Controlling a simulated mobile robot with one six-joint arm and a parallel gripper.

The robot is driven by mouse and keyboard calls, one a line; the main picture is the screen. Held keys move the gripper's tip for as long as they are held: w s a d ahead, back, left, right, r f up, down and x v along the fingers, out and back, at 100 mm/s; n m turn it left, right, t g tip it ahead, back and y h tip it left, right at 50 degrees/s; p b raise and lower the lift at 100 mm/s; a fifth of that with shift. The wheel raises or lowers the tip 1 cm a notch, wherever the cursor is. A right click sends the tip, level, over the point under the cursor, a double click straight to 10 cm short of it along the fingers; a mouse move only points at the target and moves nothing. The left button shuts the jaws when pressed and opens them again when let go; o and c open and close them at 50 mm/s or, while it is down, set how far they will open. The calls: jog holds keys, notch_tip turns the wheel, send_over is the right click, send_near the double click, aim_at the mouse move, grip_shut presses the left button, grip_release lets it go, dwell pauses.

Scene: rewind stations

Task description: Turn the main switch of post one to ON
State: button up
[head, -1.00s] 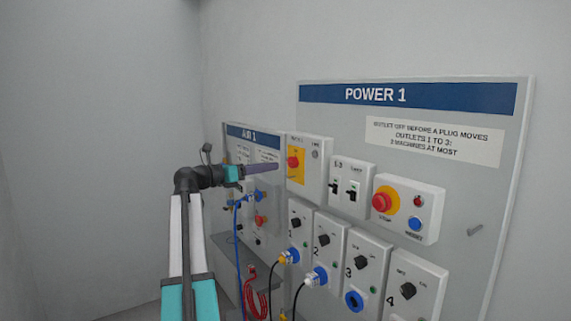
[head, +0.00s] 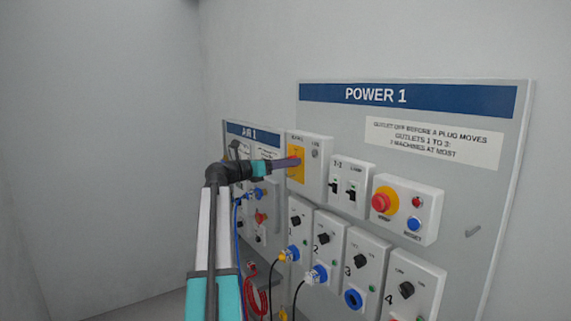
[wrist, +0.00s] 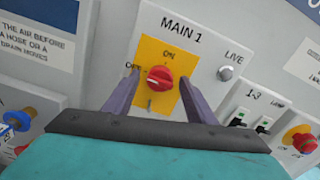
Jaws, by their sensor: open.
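The main switch is a red rotary knob (wrist: 159,78) on a yellow plate (wrist: 163,49), on a grey box labelled MAIN 1. Its pale pointer mark points left, toward the OFF label. ON is printed above the knob. A grey LIVE lamp (wrist: 226,73) sits to its right and looks unlit. My gripper (wrist: 155,88) is open, with one purple finger on each side of the knob. I cannot tell whether the fingers touch it. In the head view my gripper (head: 297,161) reaches the yellow plate and mostly hides the knob.
Right of the main box are two black toggle switches (head: 343,190) and a red stop button (head: 380,202) with a blue button. Several outlets with black knobs lie below, two with plugs in. The AIR 1 panel (head: 250,132) is at left, with blue and red hoses.

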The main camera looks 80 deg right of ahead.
jog(key=shift+c, duration=0.5)
jog(key=c, duration=0.7)
jog(key=shift+w+a, duration=0.1)
jog(key=shift+a, duration=0.2)
jog(key=shift+c, duration=1.1)
jog(key=shift+d, duration=0.3)
